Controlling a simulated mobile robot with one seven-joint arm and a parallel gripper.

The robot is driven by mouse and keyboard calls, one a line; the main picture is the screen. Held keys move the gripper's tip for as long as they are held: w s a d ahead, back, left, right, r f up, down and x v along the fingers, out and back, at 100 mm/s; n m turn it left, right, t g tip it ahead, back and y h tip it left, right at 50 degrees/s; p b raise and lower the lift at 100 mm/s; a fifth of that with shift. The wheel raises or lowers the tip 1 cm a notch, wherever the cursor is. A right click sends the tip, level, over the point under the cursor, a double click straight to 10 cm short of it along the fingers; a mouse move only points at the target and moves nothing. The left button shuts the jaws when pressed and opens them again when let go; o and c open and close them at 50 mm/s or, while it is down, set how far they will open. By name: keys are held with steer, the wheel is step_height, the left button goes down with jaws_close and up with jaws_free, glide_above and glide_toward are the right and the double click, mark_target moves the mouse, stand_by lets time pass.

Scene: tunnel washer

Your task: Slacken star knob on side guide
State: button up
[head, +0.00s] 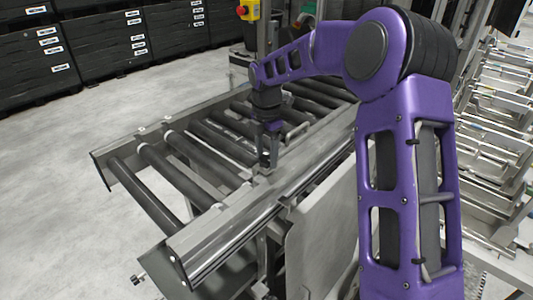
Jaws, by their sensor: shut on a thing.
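My gripper (267,155) points down at the near side rail of the roller conveyor, about midway along it. Its fingers are shut on a small part at the rail's top, which I take to be the star knob; the fingers hide nearly all of it, so its shape and turn cannot be told. The side guide (228,228) is the long grey metal rail along the conveyor's near side, running from lower left to upper right. My purple arm reaches over from the right and hides its far part.
Dark rollers (182,178) lie left of the guide, with gaps between them. A grey panel (322,235) stands below the guide. A red stop button on a yellow box (248,10) is behind. Black crates (105,45) line the back left. Metal racks (492,130) stand at right. The left floor is clear.

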mark_target(266, 159)
steer(key=shift+n, duration=0.9)
steer(key=o, duration=1.4)
steer(key=shift+c, duration=0.2)
steer(key=shift+r, duration=0.15)
step_height(266, 159, up, 17)
steer(key=shift+a+r, duration=0.1)
